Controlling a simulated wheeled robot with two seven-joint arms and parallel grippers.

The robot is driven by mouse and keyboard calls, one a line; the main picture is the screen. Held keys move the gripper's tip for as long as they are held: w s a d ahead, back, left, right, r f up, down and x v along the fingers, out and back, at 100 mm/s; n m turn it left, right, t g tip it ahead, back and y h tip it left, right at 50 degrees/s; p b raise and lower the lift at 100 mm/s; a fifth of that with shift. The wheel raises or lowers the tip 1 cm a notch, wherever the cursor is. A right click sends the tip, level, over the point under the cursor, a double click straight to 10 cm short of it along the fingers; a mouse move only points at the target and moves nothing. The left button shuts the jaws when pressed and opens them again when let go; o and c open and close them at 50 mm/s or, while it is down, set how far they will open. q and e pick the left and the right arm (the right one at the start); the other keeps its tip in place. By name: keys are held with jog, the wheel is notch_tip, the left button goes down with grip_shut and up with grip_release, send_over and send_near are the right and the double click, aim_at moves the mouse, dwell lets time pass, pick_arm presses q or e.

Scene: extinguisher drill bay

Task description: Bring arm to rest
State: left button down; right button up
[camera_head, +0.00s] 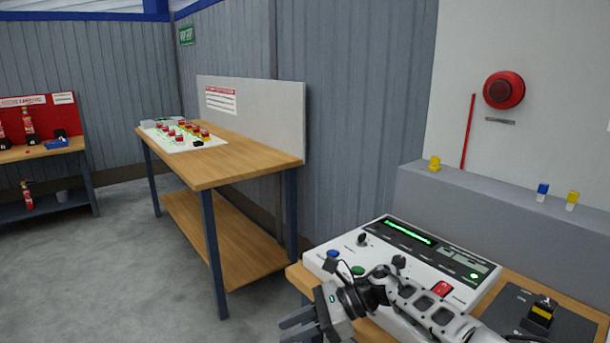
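My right arm comes in from the lower right and reaches across the front of the white control panel (453,282). My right gripper (297,326) is at the bottom of the view, just off the panel's front left corner, with its fingers pointing left. I see nothing held in it. The fingers are small and overlap, so I cannot tell whether they are open or shut. The arm hides part of the panel's front. My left gripper is not in view.
The panel stands on a wooden bench (301,275), beside a dark box with a yellow-banded switch (541,315). A grey ledge (500,200) runs behind. A wooden table (235,165) with a white button board (185,143) stands left of centre. Grey floor (110,270) is clear at left.

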jog(key=s+a+f+m+t+y, duration=0.2)
jog(key=s+a+m+t+y, duration=0.3)
jog(key=m+t, duration=0.75)
jog(key=s+d+f+n+h, duration=0.7)
jog(key=s+d+n, duration=0.3)
jog(key=n, duration=0.6)
jog(key=s+d+f+n+h, duration=0.7)
jog(key=s+d+n, duration=0.3)
jog(key=n, duration=0.6)
jog(key=d+h, duration=0.1)
jog(key=d, duration=0.1)
jog(key=shift+d+f, duration=0.3)
jog(key=shift+g, duration=0.25)
